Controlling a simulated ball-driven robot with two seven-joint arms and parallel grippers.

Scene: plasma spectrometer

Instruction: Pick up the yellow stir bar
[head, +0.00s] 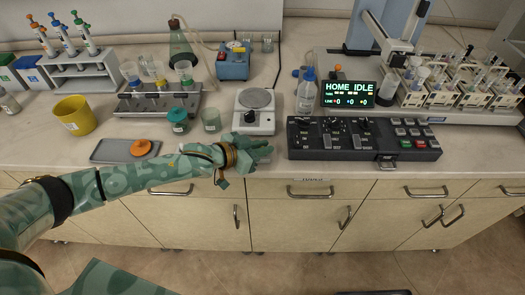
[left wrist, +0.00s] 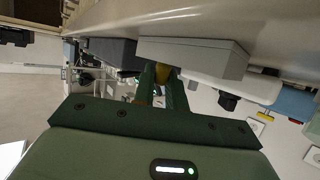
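My left gripper (head: 258,152) is at the front edge of the bench, just in front of the white hotplate stirrer (head: 255,121). In the left wrist view, its two green fingers (left wrist: 163,85) have a narrow gap between them. A small yellow thing (left wrist: 164,71), which looks like the yellow stir bar, shows between or just beyond the fingertips. I cannot tell whether the fingers touch it or grip it. The stir bar is not visible in the head view, perhaps hidden by my gripper. My right gripper is not in view.
The black control panel (head: 365,140) stands right of my gripper. A grey tray (head: 112,151) with an orange cap and a yellow beaker (head: 75,115) are at the left. A glass beaker (head: 211,120) stands left of the stirrer. Drawers lie below the bench edge.

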